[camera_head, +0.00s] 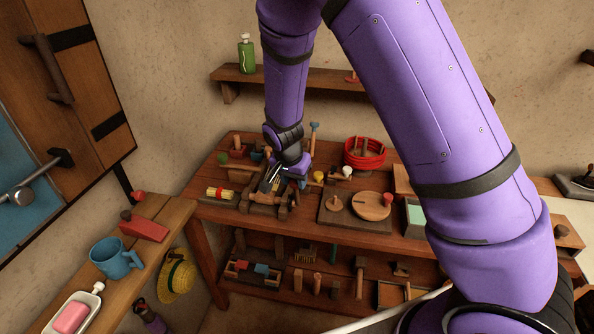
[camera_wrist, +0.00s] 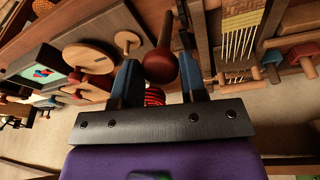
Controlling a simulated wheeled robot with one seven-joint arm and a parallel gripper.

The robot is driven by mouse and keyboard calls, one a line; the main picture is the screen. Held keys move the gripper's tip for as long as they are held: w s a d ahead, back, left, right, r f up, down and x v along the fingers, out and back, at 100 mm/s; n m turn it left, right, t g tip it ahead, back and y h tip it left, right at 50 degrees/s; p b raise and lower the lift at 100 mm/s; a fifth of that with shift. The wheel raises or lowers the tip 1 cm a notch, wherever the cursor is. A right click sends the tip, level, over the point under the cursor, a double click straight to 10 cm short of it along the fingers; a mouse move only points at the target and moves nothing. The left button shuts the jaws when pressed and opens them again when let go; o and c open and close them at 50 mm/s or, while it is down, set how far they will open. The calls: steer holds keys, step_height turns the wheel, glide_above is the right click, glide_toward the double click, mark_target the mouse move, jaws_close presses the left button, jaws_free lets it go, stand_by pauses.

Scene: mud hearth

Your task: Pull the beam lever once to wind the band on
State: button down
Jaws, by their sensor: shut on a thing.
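In the wrist view a lever with a wooden shaft and a dark red round knob (camera_wrist: 161,67) stands between the blue fingers of my gripper (camera_wrist: 160,60). The fingers touch the knob on both sides, so my gripper is shut on it. In the head view my gripper (camera_head: 277,178) is low over the small wooden loom (camera_head: 258,208) on the bench, and it hides the lever there. The band's pale threads (camera_wrist: 240,42) show in the wrist view, right of the lever.
The workbench (camera_head: 315,234) carries a yellow and red bundle (camera_head: 220,193) left of the loom, a board with round wooden discs (camera_head: 371,206) to the right, and a red coil (camera_head: 365,158) behind. A shelf with a green bottle (camera_head: 246,54) is on the wall.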

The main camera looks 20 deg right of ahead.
steer(key=shift+s+a+f, duration=0.25)
steer(key=shift+s+f, duration=0.05)
steer(key=shift+s, duration=0.25)
steer(key=shift+s+a+f, duration=0.25)
steer(key=shift+s, duration=0.3)
steer(key=shift+s+f, duration=0.1)
steer(key=c, duration=0.7)
jaws_free()
steer(key=shift+a, duration=0.1)
steer(key=v, duration=1.1)
